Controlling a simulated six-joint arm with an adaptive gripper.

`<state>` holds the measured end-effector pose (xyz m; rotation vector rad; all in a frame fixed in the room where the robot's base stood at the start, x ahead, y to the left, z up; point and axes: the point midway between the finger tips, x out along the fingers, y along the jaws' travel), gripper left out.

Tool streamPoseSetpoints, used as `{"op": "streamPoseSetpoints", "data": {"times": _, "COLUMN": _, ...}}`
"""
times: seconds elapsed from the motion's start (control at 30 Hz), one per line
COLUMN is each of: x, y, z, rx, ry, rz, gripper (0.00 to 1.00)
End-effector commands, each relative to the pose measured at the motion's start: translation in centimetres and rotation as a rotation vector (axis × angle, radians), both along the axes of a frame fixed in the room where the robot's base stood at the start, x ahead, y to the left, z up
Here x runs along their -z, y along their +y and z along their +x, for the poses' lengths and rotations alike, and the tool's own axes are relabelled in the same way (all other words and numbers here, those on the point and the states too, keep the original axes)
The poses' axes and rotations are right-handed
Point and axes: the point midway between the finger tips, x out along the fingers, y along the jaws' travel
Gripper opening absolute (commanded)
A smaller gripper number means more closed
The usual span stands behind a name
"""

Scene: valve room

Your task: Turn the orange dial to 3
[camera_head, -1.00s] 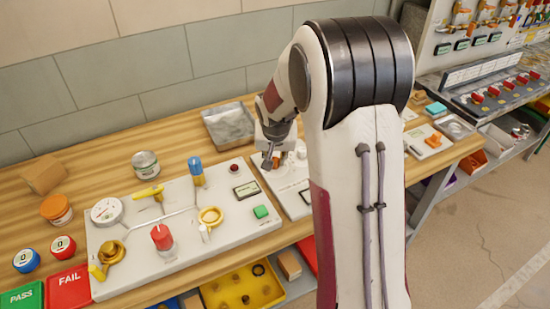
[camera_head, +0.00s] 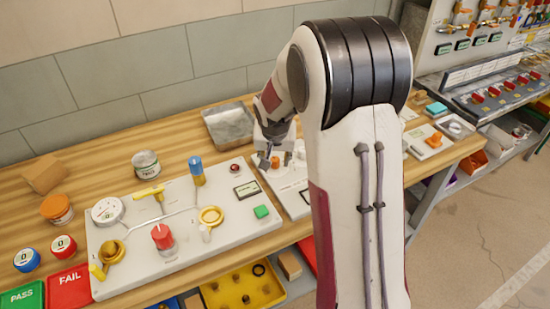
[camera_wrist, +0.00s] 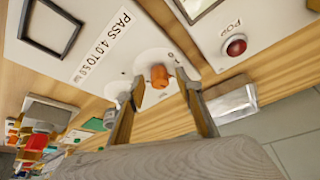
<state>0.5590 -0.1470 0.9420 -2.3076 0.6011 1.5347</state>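The orange dial (camera_wrist: 159,76) sits on a white round base on a white panel (camera_wrist: 85,45) in the wrist view. In the head view the orange dial (camera_head: 276,161) is small and lies just left of my arm. My gripper (camera_wrist: 160,82) is open, with one finger on each side of the dial. I cannot tell whether either finger touches it. In the head view my gripper (camera_head: 275,159) points down over the panel. A small mark like a 0 shows by the base; the dial's setting is not readable.
A larger panel (camera_head: 140,262) with a gauge, valves and a red knob (camera_head: 162,237) lies to the left. A metal tray (camera_head: 228,125) stands behind. Another orange knob (camera_head: 434,141) is on a board to the right. My arm hides part of the bench.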

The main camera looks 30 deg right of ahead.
Motion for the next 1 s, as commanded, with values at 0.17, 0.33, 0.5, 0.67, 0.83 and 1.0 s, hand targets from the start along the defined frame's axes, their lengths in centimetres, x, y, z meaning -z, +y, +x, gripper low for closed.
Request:
{"op": "streamPoseSetpoints", "data": {"times": 0.17, "x": -0.1, "y": 0.0, "z": 0.0, "rx": 0.0, "ry": -0.001, "rz": 0.0, "gripper": 0.35}}
{"op": "streamPoseSetpoints", "data": {"times": 0.33, "x": -0.5, "y": 0.0, "z": -0.1, "rx": 0.0, "ry": -0.001, "rz": 0.0, "gripper": 0.35}}
{"op": "streamPoseSetpoints", "data": {"times": 0.5, "x": -1.7, "y": 0.3, "z": -0.5, "rx": 0.0, "ry": -0.004, "rz": -0.001, "gripper": 0.35}}
{"op": "streamPoseSetpoints", "data": {"times": 0.67, "x": -3.3, "y": 0.6, "z": -1.1, "rx": -0.001, "ry": -0.004, "rz": -0.002, "gripper": 0.35}}
{"op": "streamPoseSetpoints", "data": {"times": 0.83, "x": -5.2, "y": 1.0, "z": -1.8, "rx": 0.001, "ry": -0.003, "rz": 0.0, "gripper": 0.35}}
{"op": "streamPoseSetpoints", "data": {"times": 1.0, "x": -7.3, "y": 1.3, "z": -2.5, "rx": -0.001, "ry": -0.004, "rz": -0.002, "gripper": 0.35}}
